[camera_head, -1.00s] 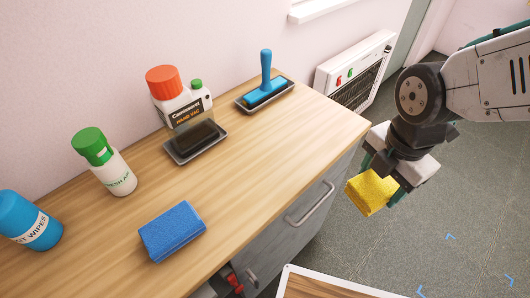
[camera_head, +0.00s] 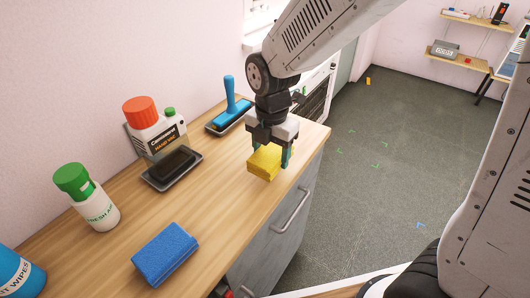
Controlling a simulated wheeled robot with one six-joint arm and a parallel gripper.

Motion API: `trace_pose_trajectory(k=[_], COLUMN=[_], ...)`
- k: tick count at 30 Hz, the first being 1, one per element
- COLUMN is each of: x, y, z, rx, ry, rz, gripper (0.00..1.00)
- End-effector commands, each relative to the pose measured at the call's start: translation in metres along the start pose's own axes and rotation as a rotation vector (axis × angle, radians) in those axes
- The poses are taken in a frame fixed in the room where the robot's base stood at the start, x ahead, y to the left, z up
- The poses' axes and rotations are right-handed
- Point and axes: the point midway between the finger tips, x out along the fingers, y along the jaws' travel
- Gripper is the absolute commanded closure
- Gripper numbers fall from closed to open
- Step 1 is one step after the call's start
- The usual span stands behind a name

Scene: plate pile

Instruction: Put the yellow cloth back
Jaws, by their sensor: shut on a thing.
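The yellow cloth (camera_head: 264,163) is a folded block in my gripper (camera_head: 270,157). My gripper points down and is shut on the cloth, over the right part of the wooden counter (camera_head: 210,188). The cloth is at or just above the counter top, near its front edge; I cannot tell whether it touches. A folded blue cloth (camera_head: 165,254) lies on the counter toward the near left.
A green-capped bottle (camera_head: 88,197) and a blue wipes tub (camera_head: 18,277) stand at left. Bare wood lies between.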

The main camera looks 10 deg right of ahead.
Motion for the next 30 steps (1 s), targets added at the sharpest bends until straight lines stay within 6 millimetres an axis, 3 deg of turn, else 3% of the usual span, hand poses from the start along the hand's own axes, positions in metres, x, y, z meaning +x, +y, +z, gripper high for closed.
trace_pose_trajectory(k=[3,8,11,18,28,29,30], x=[0.003,0.004,0.008,0.038,0.041,0.041,0.041], y=[0.019,0.031,0.032,0.032,0.032,0.032,0.032], z=[0.017,0.026,0.027,0.026,0.026,0.026,0.026], rx=[0.002,-0.001,-0.002,-0.002,-0.002,-0.002,-0.002], ry=[0.000,0.000,0.000,0.001,0.000,0.000,0.000], rz=[-0.001,0.000,-0.001,-0.002,0.000,0.001,0.001], gripper=[0.57,0.57,0.57,0.57,0.57,0.33,0.22])
